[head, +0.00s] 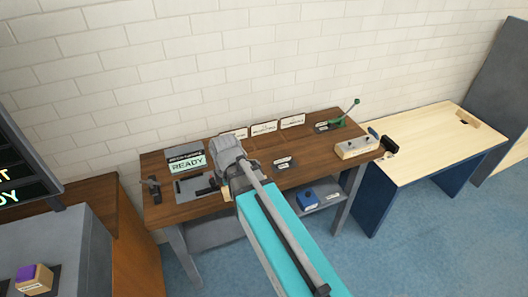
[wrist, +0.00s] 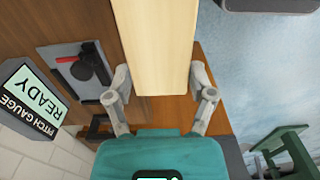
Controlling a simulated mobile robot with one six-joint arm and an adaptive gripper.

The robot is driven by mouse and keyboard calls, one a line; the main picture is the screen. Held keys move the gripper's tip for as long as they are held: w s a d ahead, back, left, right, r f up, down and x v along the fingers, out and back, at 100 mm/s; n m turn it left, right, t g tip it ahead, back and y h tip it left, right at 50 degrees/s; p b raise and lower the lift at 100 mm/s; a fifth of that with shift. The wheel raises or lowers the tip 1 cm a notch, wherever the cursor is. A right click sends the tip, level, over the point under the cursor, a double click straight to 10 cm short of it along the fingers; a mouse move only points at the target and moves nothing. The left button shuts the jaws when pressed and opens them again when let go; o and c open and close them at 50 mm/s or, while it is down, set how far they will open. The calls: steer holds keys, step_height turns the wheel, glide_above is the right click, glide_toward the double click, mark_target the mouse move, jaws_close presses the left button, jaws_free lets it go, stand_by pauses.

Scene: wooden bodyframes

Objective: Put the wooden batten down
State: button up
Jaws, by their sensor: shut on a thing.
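The wooden batten (wrist: 153,45) is a pale, straight piece running up out of the top of the wrist view. My gripper (wrist: 158,82) has a grey finger on each side of it and is shut on it. The batten is above the brown workbench (wrist: 212,95); whether it touches the top cannot be told. In the head view my arm reaches over the bench and hides the batten; its far end is out of the wrist view.
On the bench (head: 215,205) are a READY pitch gauge display (head: 188,165), a grey plate (head: 190,190), small signs, a green lever tool (head: 340,121) and a knobbed block (head: 356,147). A blue box (head: 307,199) sits on the shelf below. A pale table (head: 425,140) stands right, mostly clear.

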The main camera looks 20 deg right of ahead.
steer(key=w+d+r+p, duration=0.2)
steer(key=w+r+p, duration=0.1)
steer(key=w, duration=0.5)
steer(key=shift+w+r, duration=0.2)
steer(key=shift+w, duration=0.2)
steer(key=shift+d, duration=0.1)
steer(key=w+d+f+b, duration=0.1)
steer(key=w+f+b, duration=0.1)
steer(key=w, duration=0.2)
steer(key=w+d+f+b, duration=0.1)
steer(key=w+f+b, duration=0.2)
steer(key=w+d+f+b, duration=0.2)
steer(key=w+f+b, duration=0.1)
steer(key=w, duration=0.1)
steer(key=shift+w+f, duration=0.15)
steer(key=shift+w, duration=0.2)
steer(key=shift+w+d+f+b, duration=0.1)
steer(key=shift+w+f+b, duration=0.25)
steer(key=shift+b, duration=0.25)
steer(key=shift+f, duration=0.1)
steer(key=shift+w+d+f+b, duration=0.1)
steer(key=shift+w+f+b, duration=0.3)
steer(key=shift+f+b, duration=1.5)
steer(key=shift+b, duration=0.1)
